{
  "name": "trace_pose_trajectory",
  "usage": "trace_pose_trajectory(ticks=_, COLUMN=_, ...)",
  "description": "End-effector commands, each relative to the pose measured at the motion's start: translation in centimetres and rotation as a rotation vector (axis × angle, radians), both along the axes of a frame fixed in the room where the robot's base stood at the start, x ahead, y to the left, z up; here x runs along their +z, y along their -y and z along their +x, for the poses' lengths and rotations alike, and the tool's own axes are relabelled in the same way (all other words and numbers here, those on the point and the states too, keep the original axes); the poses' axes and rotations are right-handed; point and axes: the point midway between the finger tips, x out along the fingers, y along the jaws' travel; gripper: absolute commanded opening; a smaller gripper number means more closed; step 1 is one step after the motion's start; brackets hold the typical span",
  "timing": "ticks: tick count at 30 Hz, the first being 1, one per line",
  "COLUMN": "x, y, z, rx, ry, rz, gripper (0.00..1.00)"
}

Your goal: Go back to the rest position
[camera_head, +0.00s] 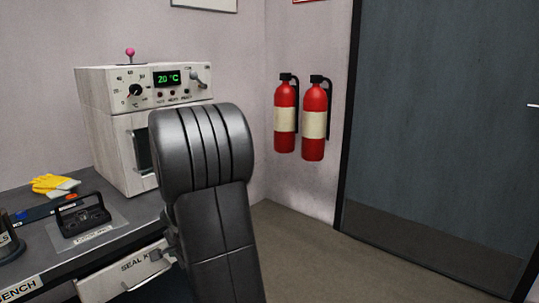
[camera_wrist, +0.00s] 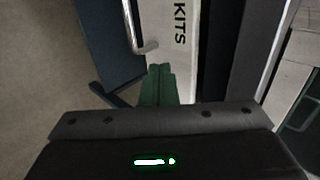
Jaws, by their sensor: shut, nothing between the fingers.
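My gripper (camera_wrist: 158,85) shows in the wrist view as two dark green fingers closed together with nothing between them. They are in front of the white seal kits drawer (camera_wrist: 182,30), beside its metal handle (camera_wrist: 138,30). I cannot tell the exact gap, but the fingers do not grip the handle. In the head view my dark arm stands in the middle and hides part of the drawer front (camera_head: 110,278) and the bench's right end. My gripper does not show in the head view.
The workbench (camera_head: 140,208) carries a white oven-like unit (camera_head: 115,150) reading 20 °C, yellow gloves (camera_head: 55,184) and a black holder (camera_head: 82,215). Two red fire extinguishers (camera_head: 285,105) (camera_head: 314,120) hang on the wall by a dark door (camera_head: 445,120). The floor (camera_head: 330,265) at right is clear.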

Motion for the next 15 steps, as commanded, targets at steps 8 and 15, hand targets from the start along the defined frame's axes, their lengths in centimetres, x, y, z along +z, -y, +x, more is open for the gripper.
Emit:
trace_pose_trajectory(ticks=8, x=-0.2, y=3.7, z=-3.1, rx=-0.002, ry=0.001, rz=0.000, gripper=0.00)
trace_pose_trajectory(ticks=15, x=0.1, y=7.2, z=-6.1, rx=-0.004, ry=-0.001, rz=0.002, gripper=0.00)
